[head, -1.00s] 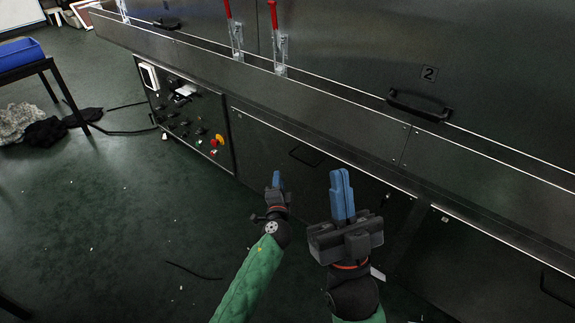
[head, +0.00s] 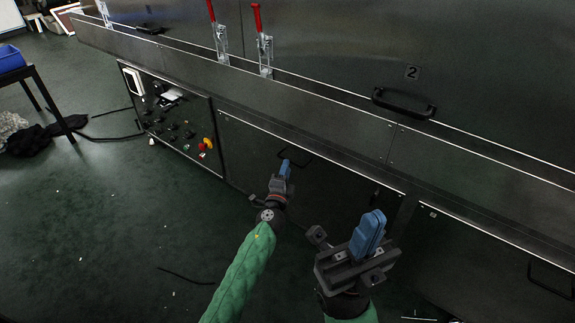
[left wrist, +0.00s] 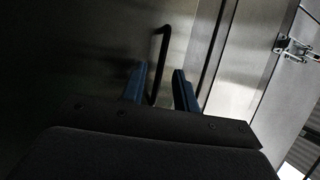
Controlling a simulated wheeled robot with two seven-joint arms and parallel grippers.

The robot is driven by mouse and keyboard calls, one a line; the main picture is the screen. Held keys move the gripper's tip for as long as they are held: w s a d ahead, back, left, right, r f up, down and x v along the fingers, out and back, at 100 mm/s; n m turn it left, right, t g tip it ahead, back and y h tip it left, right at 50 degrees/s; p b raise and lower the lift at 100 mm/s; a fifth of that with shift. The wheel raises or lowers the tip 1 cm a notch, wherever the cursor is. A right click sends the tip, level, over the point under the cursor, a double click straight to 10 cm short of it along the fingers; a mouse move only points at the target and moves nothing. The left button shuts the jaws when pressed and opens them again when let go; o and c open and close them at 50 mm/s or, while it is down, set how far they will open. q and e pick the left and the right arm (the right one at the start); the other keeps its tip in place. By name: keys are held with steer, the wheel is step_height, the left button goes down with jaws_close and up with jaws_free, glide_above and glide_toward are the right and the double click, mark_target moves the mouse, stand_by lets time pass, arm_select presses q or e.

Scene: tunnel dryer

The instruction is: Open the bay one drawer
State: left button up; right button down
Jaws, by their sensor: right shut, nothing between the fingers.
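The bay one drawer front (head: 262,143) is a dark panel below the ledge, flush with its frame. Its black bar handle (head: 300,152) is partly hidden behind my left gripper (head: 285,168), which is right at it in the head view. In the left wrist view the handle (left wrist: 163,48) runs between the two blue fingers of my left gripper (left wrist: 158,70). They stand apart, with a gap beside the bar; how deep the bar sits between them I cannot tell. My right gripper (head: 368,233) is shut and empty, in front of the drawer's right part.
A control panel (head: 175,122) with knobs and a red-yellow button is left of the drawer. Above are red-handled clamps (head: 264,45) and a door handle marked 2 (head: 403,103). Another drawer handle (head: 549,282) is at right.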

arm_select(q)
steer(key=shift+x, duration=1.35)
jaws_close()
